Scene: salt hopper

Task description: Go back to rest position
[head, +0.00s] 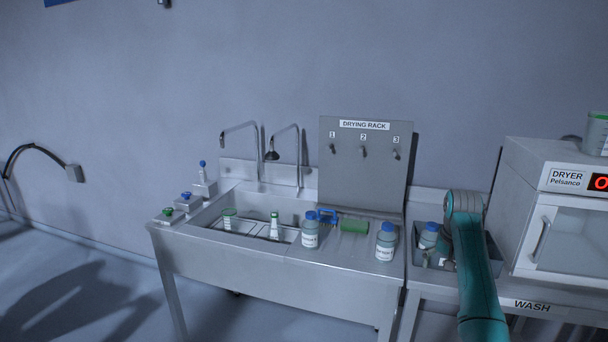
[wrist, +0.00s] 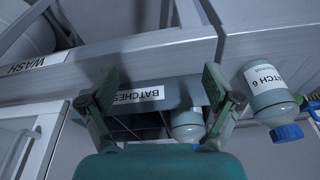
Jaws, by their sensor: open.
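My gripper (wrist: 160,85) is open in the wrist view, its two green fingers spread over a grey bin labelled BATCHES (wrist: 172,95). Nothing shows held between the fingers. The fingertips are hard to make out there.
A bottle labelled BATCH 6 (wrist: 265,88) stands beside the bin; another bottle (head: 310,232) stands by the sink (head: 190,250). A dryer (head: 575,215) stands close to the right of my arm. A drying rack (head: 362,185) rises behind. The floor at left is clear.

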